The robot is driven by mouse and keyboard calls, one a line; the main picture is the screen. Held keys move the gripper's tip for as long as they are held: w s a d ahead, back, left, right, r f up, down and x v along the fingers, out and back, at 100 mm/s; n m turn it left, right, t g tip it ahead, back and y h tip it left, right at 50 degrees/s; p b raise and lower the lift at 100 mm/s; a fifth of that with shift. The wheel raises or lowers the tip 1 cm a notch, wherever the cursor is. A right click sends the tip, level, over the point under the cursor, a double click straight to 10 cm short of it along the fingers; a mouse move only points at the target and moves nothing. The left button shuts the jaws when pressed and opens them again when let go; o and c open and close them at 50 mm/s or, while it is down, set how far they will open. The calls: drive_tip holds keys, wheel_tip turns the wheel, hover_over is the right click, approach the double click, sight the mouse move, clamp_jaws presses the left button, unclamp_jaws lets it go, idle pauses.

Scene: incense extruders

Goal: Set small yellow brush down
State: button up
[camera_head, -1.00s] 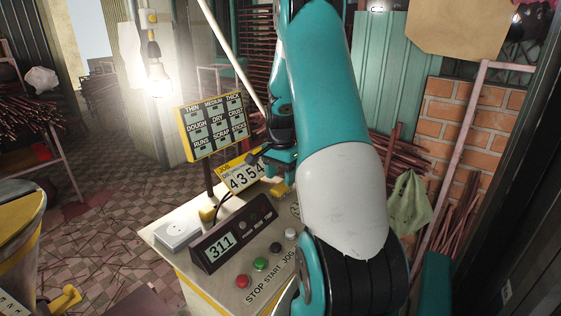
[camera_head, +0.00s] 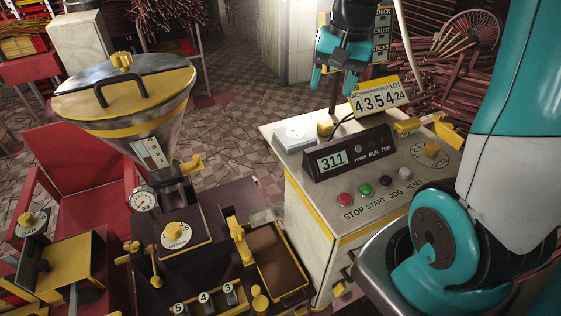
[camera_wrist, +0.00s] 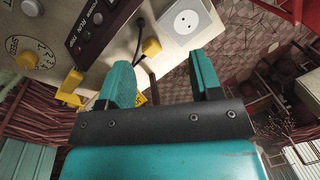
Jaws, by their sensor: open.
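My gripper (camera_head: 334,84) is open, with its two teal fingers above the back edge of the control cabinet (camera_head: 312,205). In the wrist view its fingers (camera_wrist: 158,65) are spread with nothing held between them. A small yellow piece (camera_head: 407,126) lies on the cabinet top, right of the lot card and apart from my gripper. It may be the small yellow brush, but its bristles are too small to make out. A yellow piece also shows at the cabinet's edge in the wrist view (camera_wrist: 70,86); I cannot tell if it is the same one.
The lot card (camera_head: 380,97) and the 311 display box (camera_head: 350,152) stand on the cabinet close to my gripper. A white socket box (camera_head: 294,137) sits at the left corner. The hopper machine (camera_head: 125,95) stands to the left. Bundled sticks (camera_head: 440,75) lie behind.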

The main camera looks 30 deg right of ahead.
drive_tip(key=s+a+n+y, duration=0.1)
drive_tip(key=s+a+n, duration=0.6)
drive_tip(key=a, duration=0.4)
drive_tip(key=s+a+r+n+g+y, duration=0.1)
drive_tip(key=s+a+n, duration=0.6)
drive_tip(key=s+a, duration=0.2)
drive_tip(key=a, duration=0.2)
drive_tip(key=shift+s+a+r+n+y, duration=0.2)
drive_tip(key=shift+a+n+y, duration=0.2)
wheel_tip(320, 180, down, 3)
drive_tip(key=b, duration=0.3)
drive_tip(key=shift+r, duration=0.1)
